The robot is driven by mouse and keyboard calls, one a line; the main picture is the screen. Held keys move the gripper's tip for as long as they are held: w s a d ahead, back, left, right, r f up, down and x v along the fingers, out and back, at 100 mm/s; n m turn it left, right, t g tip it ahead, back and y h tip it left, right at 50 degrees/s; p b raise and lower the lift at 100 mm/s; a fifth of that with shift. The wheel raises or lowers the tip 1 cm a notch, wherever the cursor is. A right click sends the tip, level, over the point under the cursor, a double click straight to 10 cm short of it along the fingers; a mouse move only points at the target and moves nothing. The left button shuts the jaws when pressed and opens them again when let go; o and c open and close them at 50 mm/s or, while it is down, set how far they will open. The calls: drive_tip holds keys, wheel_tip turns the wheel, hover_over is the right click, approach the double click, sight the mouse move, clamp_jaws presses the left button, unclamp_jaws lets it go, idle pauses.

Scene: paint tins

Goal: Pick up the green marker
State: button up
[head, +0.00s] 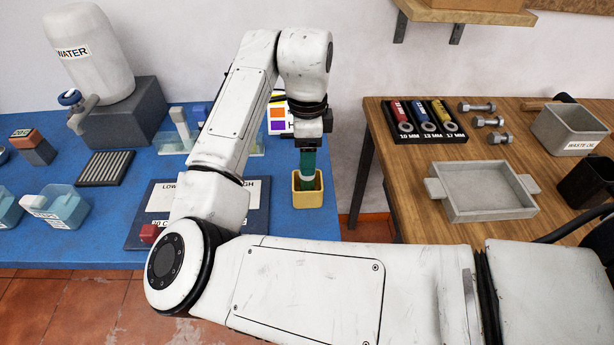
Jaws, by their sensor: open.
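The green marker (308,163) stands upright in a small yellow square cup (308,189) on the blue table, near its right edge. A pale band shows around the marker just above the cup's rim, and its lower end is hidden inside the cup. My gripper (310,146) points down over the marker, with its dark jaws at the marker's upper end. The jaws are open, and the arm hides part of them. I cannot tell whether they touch the marker.
A dark board with white labels (155,195) lies left of the cup. A printed card (278,115) stands behind. The wooden table (420,215) at right holds a grey tray (485,190), bolts and a socket rack (424,119). A gap separates the tables.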

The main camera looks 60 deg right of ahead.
drive_tip(key=shift+f, duration=2)
drive_tip(key=shift+c, duration=0.3)
drive_tip(key=c, duration=1.1)
drive_tip(key=shift+r, duration=0.15)
drive_tip(key=shift+r, duration=0.55)
drive_tip(key=s+a+r, duration=0.1)
drive_tip(key=s+r, duration=0.3)
drive_tip(key=s+a+r, duration=0.2)
drive_tip(key=s+r, duration=0.1)
drive_tip(key=s, duration=0.1)
drive_tip(key=s+a+r, duration=0.2)
drive_tip(key=s+r, duration=0.2)
drive_tip(key=s, duration=0.1)
drive_tip(key=shift+a+r, duration=0.1)
drive_tip(key=shift+r, duration=0.25)
